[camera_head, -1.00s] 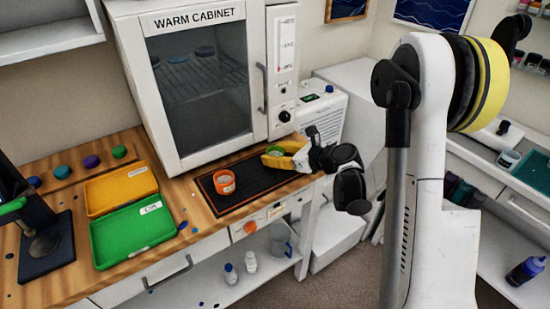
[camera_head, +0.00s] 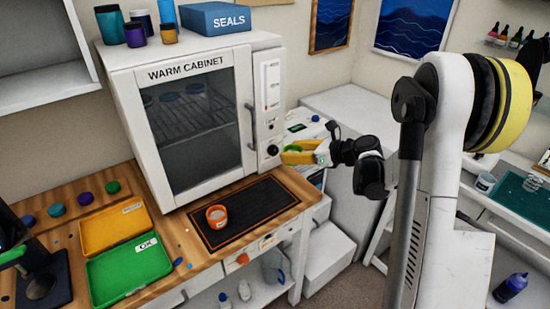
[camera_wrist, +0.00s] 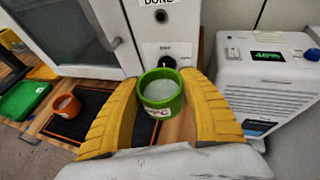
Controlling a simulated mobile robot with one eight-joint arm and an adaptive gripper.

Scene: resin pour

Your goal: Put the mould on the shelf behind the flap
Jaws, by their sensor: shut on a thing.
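My gripper (camera_head: 298,152), with yellow fingers, is shut on a green round mould (camera_wrist: 161,106) with pale content and a white label. It holds the mould upright, raised clear of the worktop, by the lower right front of the warm cabinet (camera_head: 262,72). In the head view the mould is mostly hidden by the fingers. The cabinet's glass door (camera_head: 195,125), the flap-like part in view, looks shut. Wire shelves (camera_head: 190,112) with several dark round things show dimly through the glass.
An orange mould (camera_head: 217,217) stands on the black mat (camera_head: 262,210) before the cabinet. The door handle (camera_head: 252,128) sticks out near my gripper. Yellow (camera_head: 112,229) and green (camera_head: 128,271) trays lie at left. A white unit with a green display (camera_wrist: 262,75) stands at right.

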